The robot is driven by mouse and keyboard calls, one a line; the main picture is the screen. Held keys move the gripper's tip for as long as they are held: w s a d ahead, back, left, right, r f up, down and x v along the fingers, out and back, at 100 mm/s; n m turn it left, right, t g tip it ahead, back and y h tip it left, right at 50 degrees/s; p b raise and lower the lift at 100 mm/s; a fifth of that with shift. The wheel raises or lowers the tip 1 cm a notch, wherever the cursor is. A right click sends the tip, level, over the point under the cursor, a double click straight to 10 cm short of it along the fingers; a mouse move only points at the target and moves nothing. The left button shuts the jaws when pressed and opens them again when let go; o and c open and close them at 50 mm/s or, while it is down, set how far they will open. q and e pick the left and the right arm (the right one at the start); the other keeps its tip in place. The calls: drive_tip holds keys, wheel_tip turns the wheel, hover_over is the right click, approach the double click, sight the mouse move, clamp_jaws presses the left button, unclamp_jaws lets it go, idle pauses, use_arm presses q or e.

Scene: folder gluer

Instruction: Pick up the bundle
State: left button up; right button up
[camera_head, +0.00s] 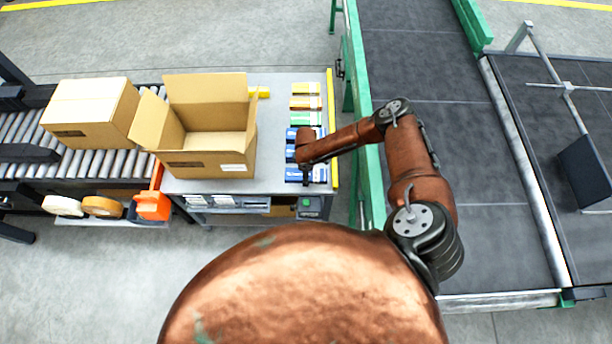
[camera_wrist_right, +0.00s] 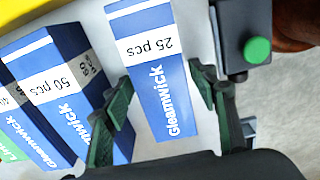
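A blue and white Gleamwick bundle marked 25 pcs (camera_wrist_right: 160,75) lies between the two fingers of my right gripper (camera_wrist_right: 157,105) in the right wrist view. The fingers are spread on either side of it, with a narrow gap at the left finger; contact at the right finger is unclear. In the head view my right gripper (camera_head: 306,178) is low over the near end of the row of bundles, partly covering the nearest blue bundle (camera_head: 320,175). My left gripper is out of view.
More bundles, green (camera_head: 305,118) and orange (camera_head: 305,103), line the table's right side (camera_head: 275,130). An open carton (camera_head: 212,163) stands left of them, and a closed carton (camera_head: 88,110) sits on rollers. A dark conveyor belt (camera_head: 450,95) runs to the right.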

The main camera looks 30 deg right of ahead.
drive_tip(key=c, duration=1)
drive_tip(key=shift+r, duration=0.1)
